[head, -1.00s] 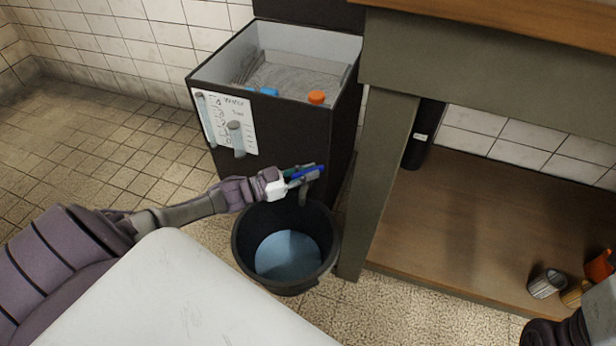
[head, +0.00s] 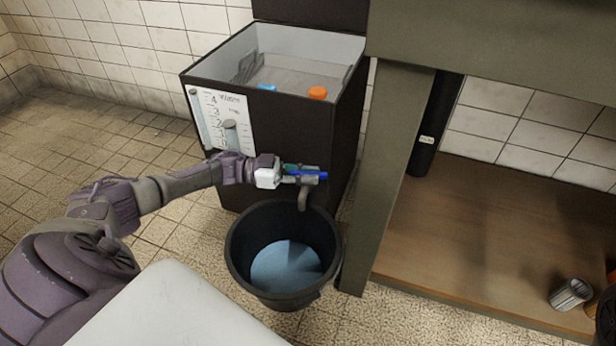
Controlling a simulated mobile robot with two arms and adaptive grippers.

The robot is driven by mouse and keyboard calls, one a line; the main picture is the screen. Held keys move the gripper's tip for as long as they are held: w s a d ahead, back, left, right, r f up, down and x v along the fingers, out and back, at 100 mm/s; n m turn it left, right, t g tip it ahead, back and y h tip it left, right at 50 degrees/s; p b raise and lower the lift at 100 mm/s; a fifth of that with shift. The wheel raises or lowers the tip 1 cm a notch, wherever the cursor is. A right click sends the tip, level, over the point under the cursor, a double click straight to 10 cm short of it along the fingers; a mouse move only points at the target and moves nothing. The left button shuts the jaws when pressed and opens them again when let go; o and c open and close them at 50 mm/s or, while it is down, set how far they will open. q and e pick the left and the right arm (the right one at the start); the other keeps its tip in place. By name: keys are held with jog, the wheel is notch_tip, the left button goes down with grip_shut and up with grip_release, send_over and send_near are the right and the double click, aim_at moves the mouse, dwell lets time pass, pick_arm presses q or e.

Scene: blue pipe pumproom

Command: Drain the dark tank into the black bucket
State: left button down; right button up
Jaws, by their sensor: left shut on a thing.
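The dark tank (head: 285,130) stands open-topped against the tiled wall, with a white level gauge (head: 225,117) on its front. A grey tap (head: 303,197) with a blue lever (head: 309,175) sticks out low on its front. My left gripper (head: 296,176) is shut on the blue lever; its fingers partly hide it. The black bucket (head: 238,246) stands on the floor below the tap spout, with bluish liquid (head: 286,266) in it. No stream from the spout can be made out.
Orange (head: 317,93) and blue (head: 267,88) objects show inside the tank. A workbench with a grey-green leg (head: 388,180) and low wooden shelf (head: 480,240) stands close to the right. A metal can (head: 570,294) is on the shelf. The tiled floor at left is clear.

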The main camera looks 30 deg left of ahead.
pick_arm(q)
jog(key=c, duration=1.2)
grip_release()
jog(key=shift+o, duration=0.2)
jog(key=v, duration=1.2)
